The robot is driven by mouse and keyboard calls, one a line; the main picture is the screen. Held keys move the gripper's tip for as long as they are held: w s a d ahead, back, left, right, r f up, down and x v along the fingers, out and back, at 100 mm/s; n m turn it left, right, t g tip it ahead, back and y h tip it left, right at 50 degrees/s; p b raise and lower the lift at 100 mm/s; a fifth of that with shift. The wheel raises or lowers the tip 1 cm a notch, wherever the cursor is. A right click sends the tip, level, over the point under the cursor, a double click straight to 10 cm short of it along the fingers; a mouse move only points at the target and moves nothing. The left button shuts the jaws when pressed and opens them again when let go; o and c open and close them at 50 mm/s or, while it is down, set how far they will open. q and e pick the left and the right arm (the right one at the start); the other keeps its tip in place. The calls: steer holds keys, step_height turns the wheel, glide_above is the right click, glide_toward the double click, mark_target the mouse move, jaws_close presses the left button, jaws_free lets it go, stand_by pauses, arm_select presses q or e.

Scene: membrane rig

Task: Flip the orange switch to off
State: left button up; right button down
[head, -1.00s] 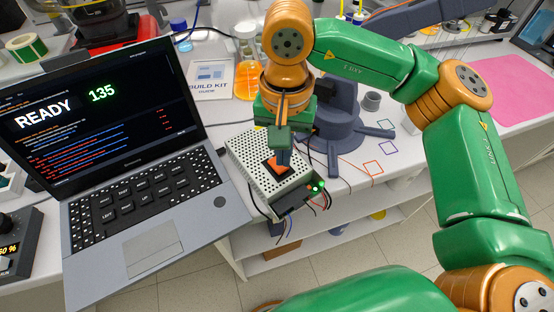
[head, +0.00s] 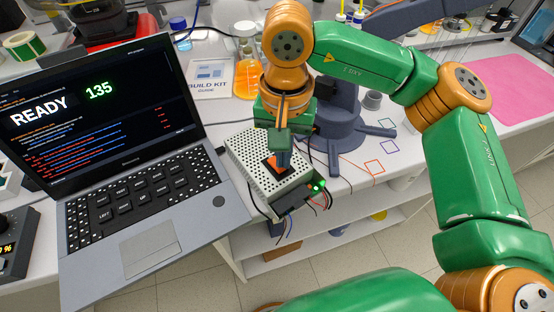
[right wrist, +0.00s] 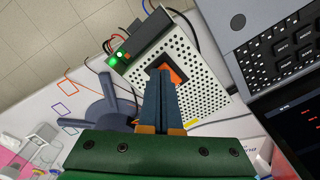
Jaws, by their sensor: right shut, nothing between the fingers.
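The orange switch (head: 272,167) sits in a dark frame on top of a white perforated box (head: 243,152). Green lights glow at the box's near end. My right gripper (head: 284,164) is shut and empty, its fingertips pointing down at the switch. In the right wrist view the closed fingertips (right wrist: 163,70) overlap the switch (right wrist: 174,75) and hide part of it. I cannot tell whether they touch it or which way it is tilted. My left gripper is not in view.
An open laptop (head: 150,200) showing READY and 135 stands left of the box. A dark round-based stand (head: 335,130) is close behind it on the right. Wires hang from the box near the table edge. A pink mat (head: 515,90) lies far right.

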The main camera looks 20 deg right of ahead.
steer(key=shift+f+b, duration=0.4)
steer(key=shift+f, duration=0.05)
step_height(320, 180, up, 7)
steer(key=p, duration=0.5)
steer(key=shift+r+p, duration=0.15)
steer(key=shift+p, duration=0.2)
